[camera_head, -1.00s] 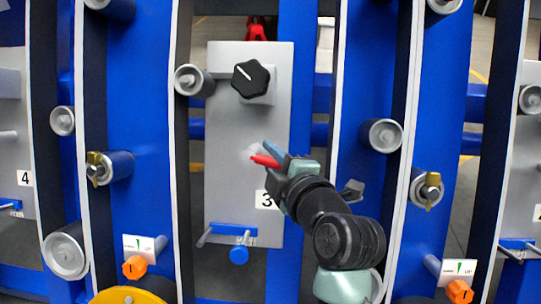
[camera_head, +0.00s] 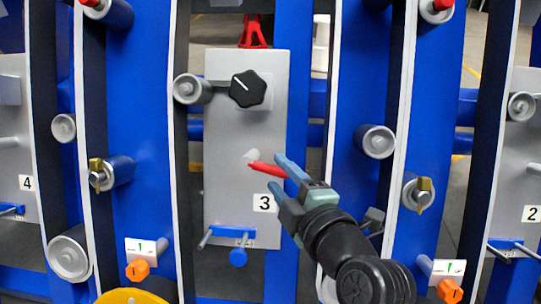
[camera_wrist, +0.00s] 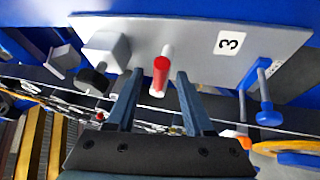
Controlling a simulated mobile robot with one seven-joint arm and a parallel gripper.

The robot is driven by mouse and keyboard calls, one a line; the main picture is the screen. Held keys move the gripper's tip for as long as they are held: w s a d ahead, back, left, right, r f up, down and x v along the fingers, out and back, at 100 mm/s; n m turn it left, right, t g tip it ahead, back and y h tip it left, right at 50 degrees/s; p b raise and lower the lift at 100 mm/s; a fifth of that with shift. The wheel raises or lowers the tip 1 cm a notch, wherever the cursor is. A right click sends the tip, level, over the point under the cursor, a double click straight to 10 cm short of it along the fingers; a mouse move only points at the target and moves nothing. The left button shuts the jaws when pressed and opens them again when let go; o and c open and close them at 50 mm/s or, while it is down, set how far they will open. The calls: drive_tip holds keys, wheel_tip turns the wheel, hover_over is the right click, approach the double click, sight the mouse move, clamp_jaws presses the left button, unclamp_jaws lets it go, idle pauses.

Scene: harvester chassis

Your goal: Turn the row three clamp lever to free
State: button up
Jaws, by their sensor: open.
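The panel marked 3 (camera_head: 225,200) stands upright in the middle. A lever with a red handle (camera_head: 267,169) juts from its pale round hub (camera_head: 251,157); I take it to be the row three clamp lever. In the wrist view the red handle (camera_wrist: 160,72) points toward the camera. My gripper (camera_head: 278,173) is open, with its two blue-grey fingers either side of the handle's end. In the wrist view the handle lies between the fingers (camera_wrist: 160,76), with a gap on both sides. Its contact with the fingers cannot be told from the head view.
A black knob (camera_head: 248,89) sits above the lever on the same panel. A blue bracket with a round blue knob (camera_head: 238,257) is below. Grey rollers (camera_head: 376,141) stick out on both sides. Panels 4 (camera_head: 15,150) and 2 (camera_head: 525,170) flank it.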

drive_tip(key=p+v, duration=0.1)
drive_tip(key=v, duration=0.6)
drive_tip(key=shift+p, duration=0.4)
